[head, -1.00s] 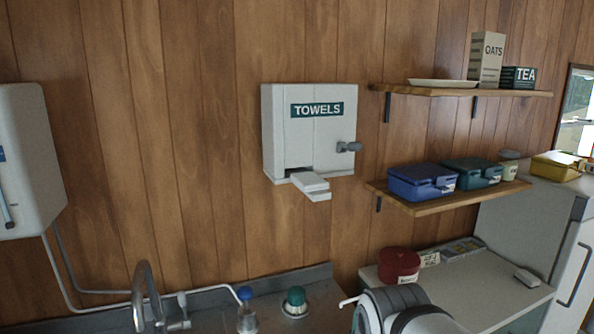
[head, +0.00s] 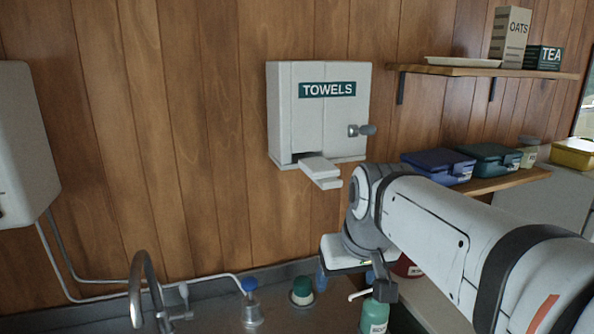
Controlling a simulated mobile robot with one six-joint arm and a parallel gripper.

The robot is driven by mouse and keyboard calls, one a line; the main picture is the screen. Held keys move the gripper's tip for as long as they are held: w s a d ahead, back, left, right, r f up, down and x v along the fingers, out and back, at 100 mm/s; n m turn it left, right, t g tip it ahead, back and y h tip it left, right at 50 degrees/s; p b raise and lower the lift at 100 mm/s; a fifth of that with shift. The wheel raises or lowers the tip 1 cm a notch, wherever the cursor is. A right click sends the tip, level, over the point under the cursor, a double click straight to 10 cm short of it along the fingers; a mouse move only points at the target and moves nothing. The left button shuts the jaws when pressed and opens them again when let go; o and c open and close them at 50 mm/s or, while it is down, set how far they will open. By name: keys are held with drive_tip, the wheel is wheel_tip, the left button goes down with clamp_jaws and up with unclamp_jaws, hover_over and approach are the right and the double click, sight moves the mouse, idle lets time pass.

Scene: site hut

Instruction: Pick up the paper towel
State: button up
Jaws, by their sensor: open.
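The paper towel (head: 321,168) is a white folded strip that sticks out of the slot at the bottom of the white dispenser (head: 345,125), marked TOWELS. The dispenser hangs on the wood-panelled wall and has a grey knob on its right side. My gripper (head: 352,284) is open and is below and to the right of the towel, apart from it. It hangs near the counter's back edge, close to a green bottle. My arm comes in from the right, and its wrist hides part of the gripper.
The green bottle (head: 375,318) stands under my gripper. Shelves with boxes (head: 437,166) are at right.

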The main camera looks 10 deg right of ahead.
sight(318, 164)
drive_tip(key=shift+o, duration=1.3)
drive_tip(key=w+r, duration=0.6)
drive_tip(key=w+r+n+t+b, duration=0.1)
drive_tip(key=w+r, duration=0.5)
drive_tip(key=w+r+t+y+b, duration=0.1)
drive_tip(key=w+r, duration=0.5)
drive_tip(key=w, duration=0.1)
drive_tip(key=shift+d+r+n, duration=0.2)
drive_tip(key=shift+d+n, duration=0.1)
drive_tip(key=shift+d, duration=0.05)
drive_tip(key=shift+w, duration=0.15)
drive_tip(key=shift+w+f, duration=0.2)
drive_tip(key=x, duration=0.3)
drive_tip(key=p+x, duration=0.1)
drive_tip(key=x, duration=0.2)
drive_tip(key=shift+w+f, duration=0.15)
drive_tip(key=shift+w, duration=0.35)
drive_tip(key=shift+c, duration=0.4)
drive_tip(key=c, duration=1)
drive_tip(key=shift+o, duration=0.2)
